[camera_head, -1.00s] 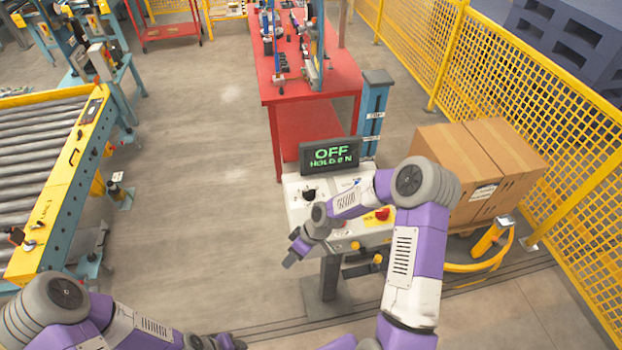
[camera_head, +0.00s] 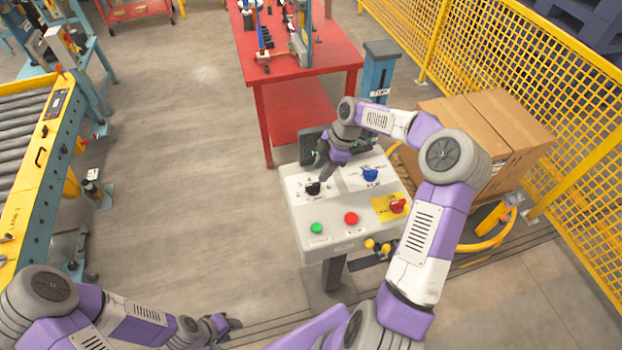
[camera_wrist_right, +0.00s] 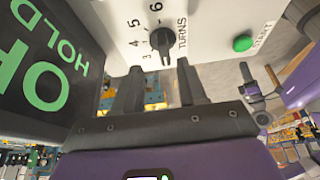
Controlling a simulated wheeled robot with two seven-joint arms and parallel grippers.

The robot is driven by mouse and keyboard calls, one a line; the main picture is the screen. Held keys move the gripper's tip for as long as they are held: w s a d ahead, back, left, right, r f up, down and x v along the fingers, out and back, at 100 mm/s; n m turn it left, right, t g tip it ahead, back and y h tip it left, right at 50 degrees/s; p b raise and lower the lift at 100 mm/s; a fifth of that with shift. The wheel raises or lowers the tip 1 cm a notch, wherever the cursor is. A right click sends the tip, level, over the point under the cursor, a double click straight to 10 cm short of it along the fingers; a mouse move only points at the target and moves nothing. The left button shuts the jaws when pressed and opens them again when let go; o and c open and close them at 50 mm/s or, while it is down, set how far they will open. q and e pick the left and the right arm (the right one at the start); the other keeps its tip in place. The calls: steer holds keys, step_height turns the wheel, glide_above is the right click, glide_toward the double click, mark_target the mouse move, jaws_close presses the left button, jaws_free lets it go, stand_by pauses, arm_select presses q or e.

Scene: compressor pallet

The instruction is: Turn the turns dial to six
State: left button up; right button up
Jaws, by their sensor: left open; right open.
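The turns dial (camera_head: 313,188) is a black knob on the white control panel (camera_head: 300,218). In the right wrist view the dial (camera_wrist_right: 162,42) has printed numbers from 3 to 6 around one side and the word TURNS beside it. I cannot tell surely which number it points to. My right gripper (camera_head: 322,172) is just above the dial; in its wrist view the open, empty fingers (camera_wrist_right: 158,85) are spread with the knob ahead of the gap, apparently not touching it. My left gripper (camera_head: 225,325) is open and empty, low and away from the panel.
A blue knob (camera_head: 370,174), a green button (camera_head: 316,228), a red button (camera_head: 351,218) and a red switch (camera_head: 398,206) share the panel. The dark display (camera_wrist_right: 45,75) behind shows green letters, partly cut off.

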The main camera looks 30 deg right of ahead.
mark_target(315, 184)
steer(key=x, duration=0.6)
steer(key=shift+s+a+r, duration=0.1)
steer(key=shift+s+a, duration=0.05)
steer(key=shift+s, duration=0.1)
steer(key=shift+c, duration=0.3)
jaws_close()
